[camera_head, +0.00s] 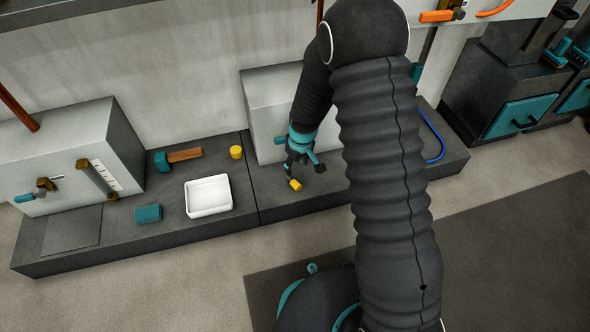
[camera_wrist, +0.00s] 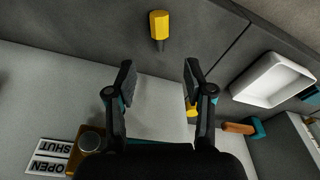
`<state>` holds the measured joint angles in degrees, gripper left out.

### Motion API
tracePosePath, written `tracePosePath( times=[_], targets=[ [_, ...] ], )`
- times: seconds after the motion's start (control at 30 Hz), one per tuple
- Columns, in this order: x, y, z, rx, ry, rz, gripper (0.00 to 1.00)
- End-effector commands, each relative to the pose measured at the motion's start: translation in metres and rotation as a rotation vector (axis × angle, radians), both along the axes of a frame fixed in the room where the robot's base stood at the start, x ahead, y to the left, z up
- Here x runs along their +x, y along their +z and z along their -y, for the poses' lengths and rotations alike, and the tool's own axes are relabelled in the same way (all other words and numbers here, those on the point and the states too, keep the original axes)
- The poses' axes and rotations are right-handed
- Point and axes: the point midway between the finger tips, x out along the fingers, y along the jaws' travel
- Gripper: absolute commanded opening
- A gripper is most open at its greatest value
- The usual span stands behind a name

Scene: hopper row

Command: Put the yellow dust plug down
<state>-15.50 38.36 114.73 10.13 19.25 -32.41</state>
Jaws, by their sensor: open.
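A yellow plug (camera_head: 295,185) with a short dark stem is at the dark ledge, just below my gripper (camera_head: 302,168) in the head view. In the wrist view the yellow plug (camera_wrist: 159,24) appears ahead of the fingertips, clear of both. It seems to lie on its side on the ledge. My gripper (camera_wrist: 158,77) is open, with a wide empty gap between its fingers. A second yellow piece (camera_head: 236,152), a short cylinder, stands on the ledge to the left; the right finger partly hides it in the wrist view (camera_wrist: 191,109).
A white tray (camera_head: 189,200), a wood-handled teal hammer (camera_head: 184,155) and a teal block (camera_head: 148,214) are on the ledge to the left. A grey box (camera_head: 262,92) stands behind my gripper. Bare ledge (camera_head: 275,205) shows left of the plug.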

Motion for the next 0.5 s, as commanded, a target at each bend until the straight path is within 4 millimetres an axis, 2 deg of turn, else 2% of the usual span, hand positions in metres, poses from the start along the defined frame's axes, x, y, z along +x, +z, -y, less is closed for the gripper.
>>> tracePosePath(
  times=[0.1,0.37,0.47,0.5],
  targets=[
    [-0.001,0.011,0.001,0.001,0.0,0.001,0.53],
    [-0.002,0.019,0.002,0.001,-0.003,0.003,0.53],
    [-0.002,0.037,0.007,0.006,-0.02,0.016,0.53],
    [-0.003,0.049,0.01,0.01,-0.033,0.022,0.53]
  ],
)
